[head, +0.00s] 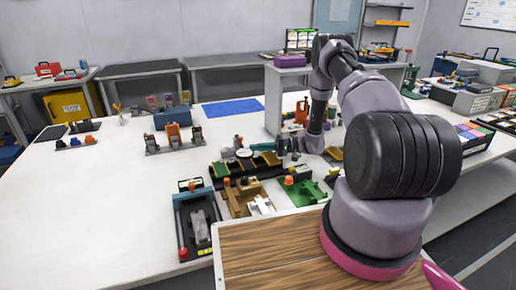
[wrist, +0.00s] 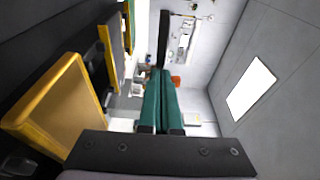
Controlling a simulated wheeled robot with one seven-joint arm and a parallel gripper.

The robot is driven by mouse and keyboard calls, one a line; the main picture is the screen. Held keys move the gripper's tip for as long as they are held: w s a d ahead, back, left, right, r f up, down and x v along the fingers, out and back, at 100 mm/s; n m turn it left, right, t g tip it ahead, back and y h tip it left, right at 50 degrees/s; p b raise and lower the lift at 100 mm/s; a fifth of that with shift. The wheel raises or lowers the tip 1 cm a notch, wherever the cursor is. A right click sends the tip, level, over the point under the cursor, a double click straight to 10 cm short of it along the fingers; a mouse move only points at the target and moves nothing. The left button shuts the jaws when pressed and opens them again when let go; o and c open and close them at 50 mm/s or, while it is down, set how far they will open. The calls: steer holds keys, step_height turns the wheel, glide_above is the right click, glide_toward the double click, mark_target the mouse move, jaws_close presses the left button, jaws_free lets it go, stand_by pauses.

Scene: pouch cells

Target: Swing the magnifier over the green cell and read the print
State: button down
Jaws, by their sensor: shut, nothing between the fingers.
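My gripper (wrist: 163,78) shows in the wrist view as two teal fingers lying together, with nothing between them. In the head view the arm reaches down to the back right of the fixtures, and its gripper (head: 284,148) is small and partly lost against them. A small white round disc (head: 244,153), possibly the magnifier's lens, stands just left of the gripper above a dark rack. Gold-yellow flat pieces (head: 267,159), which may be pouch cells, rest in that rack; one yellow piece (wrist: 58,108) is close on the left in the wrist view. I cannot make out a green cell or any print.
A green fixture (head: 306,191), a tan fixture (head: 247,197) and a dark-teal frame with a grey block (head: 199,222) stand in front of the rack. Orange-topped clamps (head: 173,135) stand behind left.

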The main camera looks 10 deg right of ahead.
mark_target(240, 151)
steer(key=shift+s+a+m+t, duration=0.25)
steer(key=shift+a+m+t, duration=0.15)
steer(key=shift+t, duration=0.2)
steer(key=shift+s+a, duration=0.25)
steer(key=shift+a, duration=0.5)
steer(key=shift+s+a, duration=0.2)
steer(key=shift+a, duration=0.5)
steer(key=shift+s+a, duration=0.1)
steer(key=shift+a, duration=1.65)
steer(key=shift+d, duration=0.1)
